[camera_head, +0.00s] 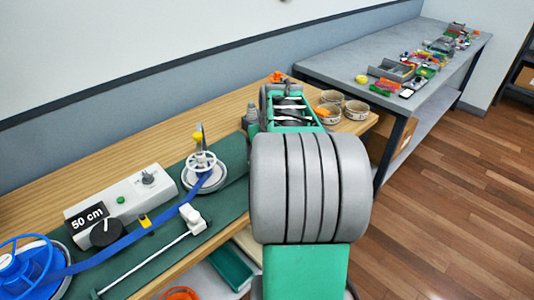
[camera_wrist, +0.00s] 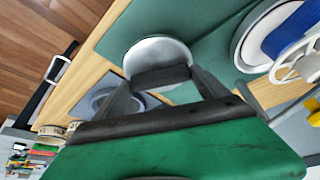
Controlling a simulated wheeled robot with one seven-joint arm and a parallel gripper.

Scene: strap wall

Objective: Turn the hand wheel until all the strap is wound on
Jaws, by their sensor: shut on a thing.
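The white hand wheel (camera_head: 201,160) with a yellow knob (camera_head: 197,136) stands on a round spool at the back of the green mat. The blue strap (camera_head: 165,228) runs from it to a blue spool (camera_head: 12,268) at the front left. In the wrist view, the wheel (camera_wrist: 292,68) and some wound strap (camera_wrist: 293,30) show at the right edge. My gripper (camera_wrist: 163,76) is apart from the wheel, shut on a pale grey round-topped thing (camera_wrist: 157,50) over the mat. The hold itself is partly hidden by the fingers.
A grey-white box (camera_head: 125,195) with a "50 cm" label (camera_head: 86,218) and black dial stands behind the strap. A white rod (camera_head: 140,266) lies in front. Round tins (camera_head: 355,110) sit at the bench's right end. A cluttered grey table (camera_head: 345,60) stands beyond.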

